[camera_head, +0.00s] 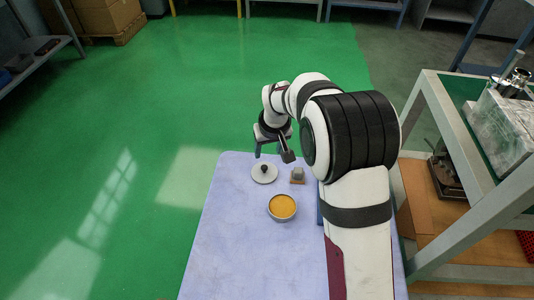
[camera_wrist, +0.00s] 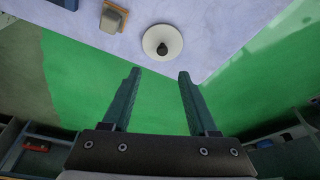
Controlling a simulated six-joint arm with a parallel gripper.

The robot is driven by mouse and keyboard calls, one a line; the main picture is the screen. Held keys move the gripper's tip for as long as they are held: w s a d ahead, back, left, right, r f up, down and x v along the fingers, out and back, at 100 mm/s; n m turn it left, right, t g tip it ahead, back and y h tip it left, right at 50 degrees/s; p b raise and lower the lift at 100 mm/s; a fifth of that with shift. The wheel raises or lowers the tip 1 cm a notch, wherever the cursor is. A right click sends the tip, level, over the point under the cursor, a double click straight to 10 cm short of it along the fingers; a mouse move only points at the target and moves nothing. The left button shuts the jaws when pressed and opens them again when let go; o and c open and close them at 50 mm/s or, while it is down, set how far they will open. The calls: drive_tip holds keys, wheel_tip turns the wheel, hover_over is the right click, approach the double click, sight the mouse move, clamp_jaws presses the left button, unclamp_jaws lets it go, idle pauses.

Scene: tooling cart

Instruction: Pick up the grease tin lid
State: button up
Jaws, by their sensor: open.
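The grease tin lid (camera_head: 264,175) is a pale round disc with a dark knob, lying flat on the cart top near its far edge. In the wrist view the lid (camera_wrist: 162,43) lies beyond my fingertips, between their lines. The open grease tin (camera_head: 282,207), full of yellow-orange grease, stands nearer on the cart, apart from the lid. My gripper (camera_head: 272,150) is at the cart's far edge, just beyond the lid. In the wrist view my gripper (camera_wrist: 160,75) is open, with nothing between its two fingers.
A small grey block on a brown base (camera_head: 297,175) stands right of the lid. The pale blue cart top (camera_head: 235,245) is clear at the left and front. A shelf rack (camera_head: 450,130) stands at the right. Green floor (camera_head: 120,130) lies beyond the cart.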

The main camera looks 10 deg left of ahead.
sight(264, 167)
drive_tip(key=x, duration=1)
drive_tip(key=shift+s+a+f, duration=0.15)
drive_tip(key=shift+a+f, duration=0.1)
clamp_jaws()
